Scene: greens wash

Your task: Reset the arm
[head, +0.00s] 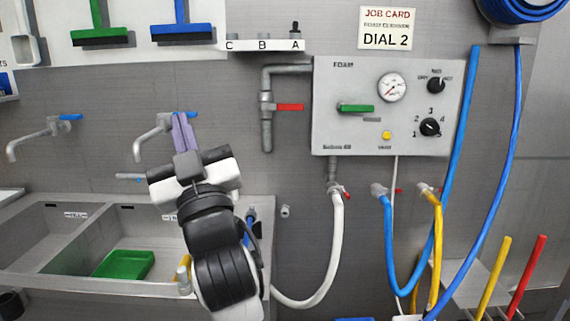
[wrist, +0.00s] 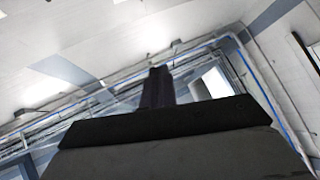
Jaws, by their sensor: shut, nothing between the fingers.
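My arm rises from the lower middle of the head view, in front of the sink. My gripper (head: 182,116) points up, with its slim purple-grey fingers together and nothing between them.
A double steel sink (head: 50,287) holds a green tray (head: 123,264). Right of my arm are a red-handled pipe valve (head: 290,107), a foam panel (head: 345,80) with gauge and dial, and hanging white (head: 334,250), blue (head: 388,245) and yellow (head: 438,245) hoses.

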